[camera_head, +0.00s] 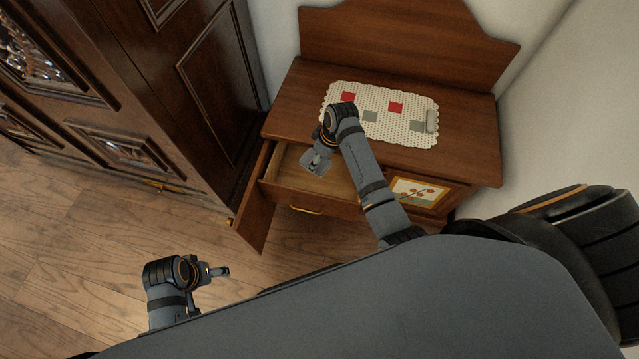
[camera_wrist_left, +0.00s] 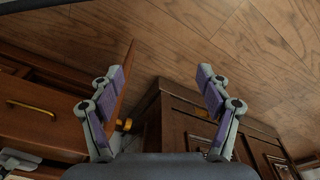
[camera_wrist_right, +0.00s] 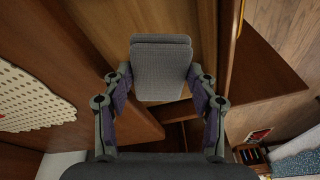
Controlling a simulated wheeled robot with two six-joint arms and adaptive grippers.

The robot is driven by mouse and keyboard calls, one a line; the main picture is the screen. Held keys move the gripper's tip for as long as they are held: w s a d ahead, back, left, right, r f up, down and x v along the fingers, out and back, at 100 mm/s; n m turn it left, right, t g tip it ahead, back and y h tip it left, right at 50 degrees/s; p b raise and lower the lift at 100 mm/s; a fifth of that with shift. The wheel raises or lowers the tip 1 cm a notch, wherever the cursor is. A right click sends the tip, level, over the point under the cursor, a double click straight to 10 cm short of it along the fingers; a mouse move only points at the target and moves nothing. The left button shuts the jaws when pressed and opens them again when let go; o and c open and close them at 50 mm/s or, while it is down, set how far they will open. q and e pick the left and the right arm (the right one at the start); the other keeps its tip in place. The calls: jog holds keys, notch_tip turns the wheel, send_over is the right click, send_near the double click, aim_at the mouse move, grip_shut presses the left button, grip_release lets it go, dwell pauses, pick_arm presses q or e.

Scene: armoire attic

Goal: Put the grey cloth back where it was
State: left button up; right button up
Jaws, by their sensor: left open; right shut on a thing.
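The folded grey cloth (camera_wrist_right: 162,72) is between the fingers of my right gripper (camera_wrist_right: 158,82), which is shut on it. In the head view the cloth (camera_head: 318,163) is over the open drawer (camera_head: 335,186) of the wooden dresser. The visible part of the drawer's floor is bare; my right arm hides some of it. From these views I cannot tell whether the cloth touches the drawer. My left gripper (camera_head: 222,272) is open and empty, low in front of the dresser and left of the drawer. Its spread fingers (camera_wrist_left: 160,80) show in the left wrist view.
A white mat (camera_head: 345,92) with red and grey squares lies on the dresser top (camera_head: 285,112). A dresser door (camera_head: 256,205) stands open left of the drawer. A dark armoire (camera_head: 190,75) stands at left.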

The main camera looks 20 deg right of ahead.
aim_at(320, 168)
notch_tip(320, 168, down, 5)
jog(key=shift+f+b, duration=0.15)
jog(key=shift+b, duration=0.85)
notch_tip(320, 168, down, 4)
jog(key=shift+f+b, duration=0.25)
jog(key=shift+b, duration=0.7)
jog(key=shift+f, duration=0.5)
notch_tip(320, 168, down, 4)
jog(key=shift+r+b, duration=0.15)
jog(key=shift+b, duration=1)
jog(key=shift+f, duration=0.3)
pick_arm(q)
jog(key=d+f+t, duration=0.1)
jog(key=w+d+f+t+h, duration=0.1)
jog(key=d+f+t, duration=0.1)
jog(key=shift+f, duration=0.2)
pick_arm(e)
jog(key=shift+r, duration=0.1)
jog(key=o, duration=0.9)
jog(key=shift+o, duration=0.2)
